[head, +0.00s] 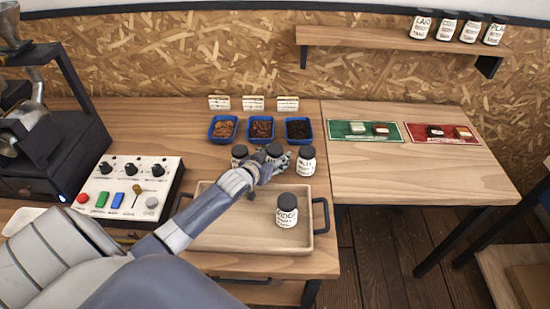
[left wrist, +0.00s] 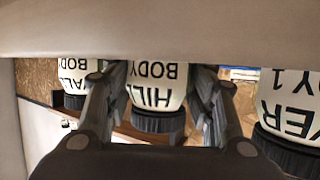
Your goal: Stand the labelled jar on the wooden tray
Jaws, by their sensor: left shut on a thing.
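My left gripper (head: 271,163) is shut on a white jar with a dark lid, the middle one (head: 275,149) of a row behind the tray. In the left wrist view, inverted, this held jar (left wrist: 152,95) reads "HILL BODY" between the two fingers. I cannot tell whether it touches the table. The wooden tray (head: 215,235) with black handles lies in front of the row. Another labelled jar (head: 287,214) stands upright on its right part. My right gripper is not in view.
Similar jars stand left (head: 239,157) and right (head: 306,161) of the held one, close by. Blue bean dishes (head: 261,129) sit behind them. A control box (head: 129,187) stands left of the tray. The right table's front (head: 420,180) is clear. Several jars line the shelf (head: 390,38).

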